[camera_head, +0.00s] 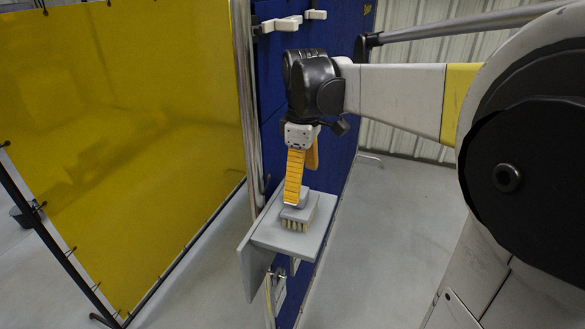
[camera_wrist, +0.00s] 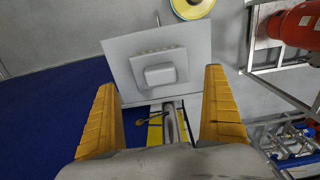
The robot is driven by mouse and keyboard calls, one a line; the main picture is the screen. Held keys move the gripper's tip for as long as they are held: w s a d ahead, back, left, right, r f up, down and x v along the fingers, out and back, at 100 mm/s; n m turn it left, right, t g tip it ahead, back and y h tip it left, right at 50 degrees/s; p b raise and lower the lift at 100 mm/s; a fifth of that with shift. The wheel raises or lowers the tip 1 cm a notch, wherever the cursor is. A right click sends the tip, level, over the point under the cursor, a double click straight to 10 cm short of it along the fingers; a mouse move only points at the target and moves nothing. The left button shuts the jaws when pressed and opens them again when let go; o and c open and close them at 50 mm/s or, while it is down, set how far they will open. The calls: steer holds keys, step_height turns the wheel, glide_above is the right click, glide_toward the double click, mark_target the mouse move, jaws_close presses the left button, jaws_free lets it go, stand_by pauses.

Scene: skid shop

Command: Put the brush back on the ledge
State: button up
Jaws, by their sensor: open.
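The brush (camera_head: 301,213) has a grey body and handle block with pale bristles underneath. It sits upright, bristles down, on the grey ledge (camera_head: 312,242). My gripper (camera_head: 297,190) hangs above the ledge, fingers pointing down, with the near orange finger overlapping the brush's handle in the head view. In the wrist view the brush (camera_wrist: 160,74) lies on the ledge (camera_wrist: 121,49), framed between the two spread fingers (camera_wrist: 160,80). The fingers are open with clear gaps on both sides of the brush, and nothing is held.
A blue panel (camera_head: 343,130) stands behind the ledge. A yellow screen (camera_head: 120,130) is to the left. White brackets (camera_head: 279,24) are above on the panel. In the wrist view a red cylinder (camera_wrist: 295,24) and a yellow-rimmed round thing (camera_wrist: 192,6) are beyond the ledge.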

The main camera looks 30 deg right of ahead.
step_height(320, 180, up, 3)
steer(key=shift+r, duration=0.2)
steer(key=shift+s+a, duration=0.15)
steer(key=shift+a, duration=0.2)
steer(key=s+a+f+m+t, duration=0.7)
steer(key=s+a+f, duration=0.2)
steer(key=a, duration=0.4)
steer(key=shift+s+m, duration=0.3)
steer(key=shift+s, duration=0.4)
steer(key=shift+d, duration=0.1)
